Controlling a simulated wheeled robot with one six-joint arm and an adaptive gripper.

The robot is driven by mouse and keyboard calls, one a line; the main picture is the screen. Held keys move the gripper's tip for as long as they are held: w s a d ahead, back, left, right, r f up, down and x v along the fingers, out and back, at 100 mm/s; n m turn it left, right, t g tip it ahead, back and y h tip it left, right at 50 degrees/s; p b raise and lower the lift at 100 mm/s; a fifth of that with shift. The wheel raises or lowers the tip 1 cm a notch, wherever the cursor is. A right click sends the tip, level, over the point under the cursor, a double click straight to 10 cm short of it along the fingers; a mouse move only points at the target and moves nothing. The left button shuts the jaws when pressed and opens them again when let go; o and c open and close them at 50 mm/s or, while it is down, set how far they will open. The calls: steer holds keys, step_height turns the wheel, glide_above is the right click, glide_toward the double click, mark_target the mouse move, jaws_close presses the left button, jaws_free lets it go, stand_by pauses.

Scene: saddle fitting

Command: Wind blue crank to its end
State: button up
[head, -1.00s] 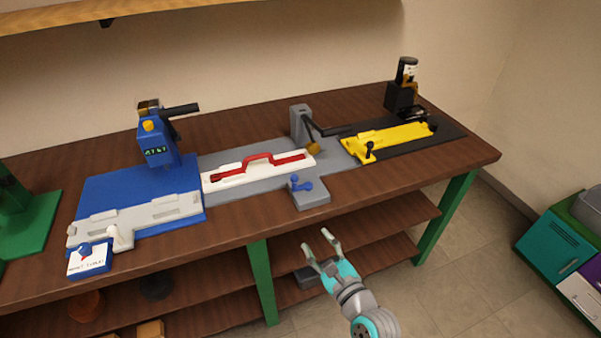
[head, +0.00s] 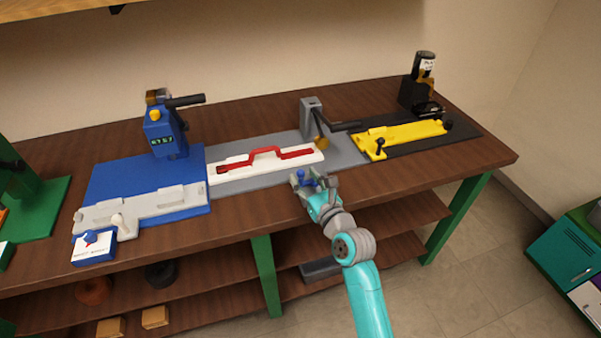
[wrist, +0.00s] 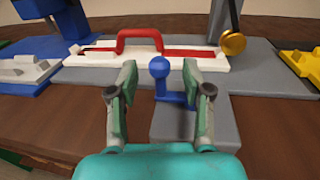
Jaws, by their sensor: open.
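The blue crank (wrist: 174,99) stands on a grey block (wrist: 184,126) at the front of the grey fixture, with a round ball knob (wrist: 159,67) on its upright handle. In the wrist view the knob shows between the two fingers of my gripper (wrist: 159,85), which is open, with a gap on each side. In the head view my gripper (head: 315,182) is at the bench's front edge and partly hides the blue crank (head: 308,180). I cannot tell the exact depth of the fingers relative to the knob.
Behind the crank lies a white bar with a red handle (head: 266,153). A grey post with a dark lever (head: 312,118) stands behind right. A yellow fixture (head: 404,135) is at right, and a blue station (head: 162,135) at left.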

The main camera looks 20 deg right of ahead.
steer(key=shift+w+a, duration=0.15)
steer(key=shift+w, duration=0.55)
steer(key=shift+w+a, duration=0.1)
steer(key=shift+w, duration=0.55)
jaws_close()
